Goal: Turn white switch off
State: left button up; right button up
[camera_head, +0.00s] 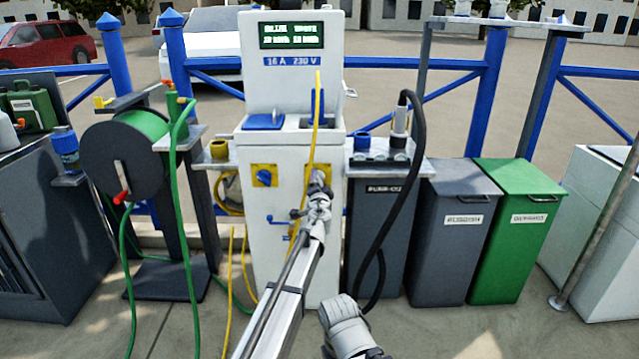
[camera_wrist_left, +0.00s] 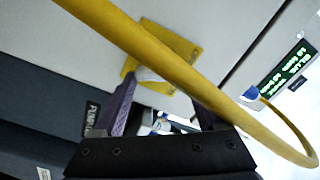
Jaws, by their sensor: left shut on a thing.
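The white pedestal (camera_head: 290,75) stands in the middle of the head view. It has a blue switch (camera_head: 265,176) on a yellow plate at left and a second yellow plate (camera_head: 326,169) at right. My left gripper (camera_head: 319,182) is at the right plate and hides the switch there. In the left wrist view the yellow plate (camera_wrist_left: 187,50) carries a pale white switch (camera_wrist_left: 148,74). The fingers of my left gripper (camera_wrist_left: 163,100) are on either side of this switch, shut on it.
A yellow cable (camera_head: 317,110) hangs down the pedestal front past the right plate and crosses the left wrist view (camera_wrist_left: 175,65). A black cable (camera_head: 419,130) loops at right. Grey (camera_head: 455,250) and green bins (camera_head: 515,245) stand right, a hose reel (camera_head: 125,160) left.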

pick_arm(q)
jog(key=shift+n, duration=1.5)
jog(key=o, duration=1.3)
jog(key=s, duration=0.7)
jog(key=shift+s, duration=0.4)
